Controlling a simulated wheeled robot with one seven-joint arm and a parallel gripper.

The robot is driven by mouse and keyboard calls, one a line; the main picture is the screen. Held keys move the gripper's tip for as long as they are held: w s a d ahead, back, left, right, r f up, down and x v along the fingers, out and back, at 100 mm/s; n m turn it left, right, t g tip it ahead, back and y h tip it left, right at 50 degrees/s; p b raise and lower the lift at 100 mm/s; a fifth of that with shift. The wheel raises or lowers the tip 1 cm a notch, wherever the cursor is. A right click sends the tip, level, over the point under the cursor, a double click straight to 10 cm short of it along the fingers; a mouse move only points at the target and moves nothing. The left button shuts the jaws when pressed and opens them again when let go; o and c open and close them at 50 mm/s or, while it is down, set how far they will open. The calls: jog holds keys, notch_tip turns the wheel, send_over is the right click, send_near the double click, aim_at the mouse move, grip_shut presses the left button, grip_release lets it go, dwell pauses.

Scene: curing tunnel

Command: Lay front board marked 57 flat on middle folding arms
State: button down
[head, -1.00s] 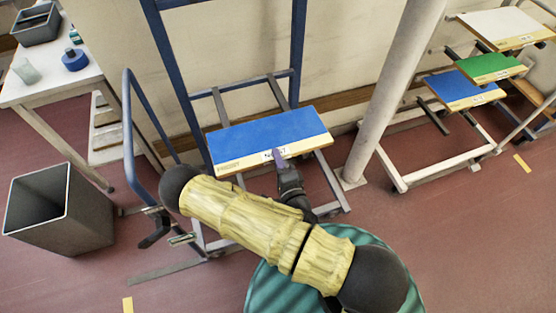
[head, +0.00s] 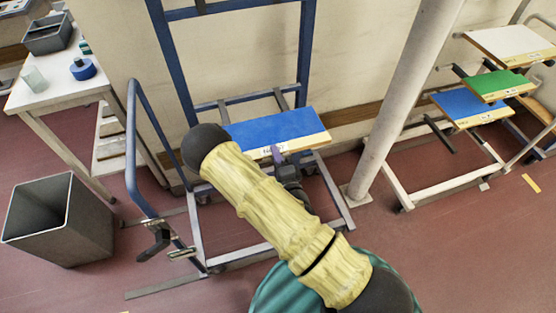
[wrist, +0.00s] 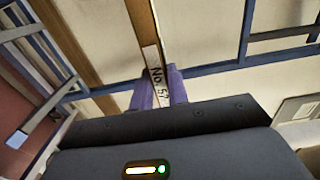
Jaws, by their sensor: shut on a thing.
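The front board marked 57 (head: 275,130) has a blue top and a pale front edge with a white label. It looks roughly level in the head view; my arm hides its left end. My gripper (head: 278,154) is shut on its front edge. In the wrist view the board (wrist: 148,32) is edge-on, its "No 57" label between the purple fingers (wrist: 160,88). The blue-framed rack (head: 186,95) stands behind. A grey folding arm (head: 282,98) shows just beyond the board's back edge. I cannot tell whether the board touches any arms.
A white pillar (head: 400,100) stands right of the rack. Another rack to the right holds white (head: 505,42), green (head: 498,84) and blue (head: 470,105) boards. A grey bin (head: 60,220) and a white table (head: 60,75) are at left. Blue tubular rail (head: 131,150) rises left of the rack.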

aim_at(261, 118)
jog(key=shift+x, duration=6.5)
jog(key=shift+w+f+b, duration=0.1)
jog(key=shift+f+b, duration=1.15)
jog(key=shift+f, duration=0.25)
jog(key=shift+f+b, duration=0.35)
jog(key=shift+f, duration=0.15)
jog(key=c, duration=1.5)
grip_release()
jog(key=shift+o, duration=1.1)
jog(key=shift+f, duration=0.1)
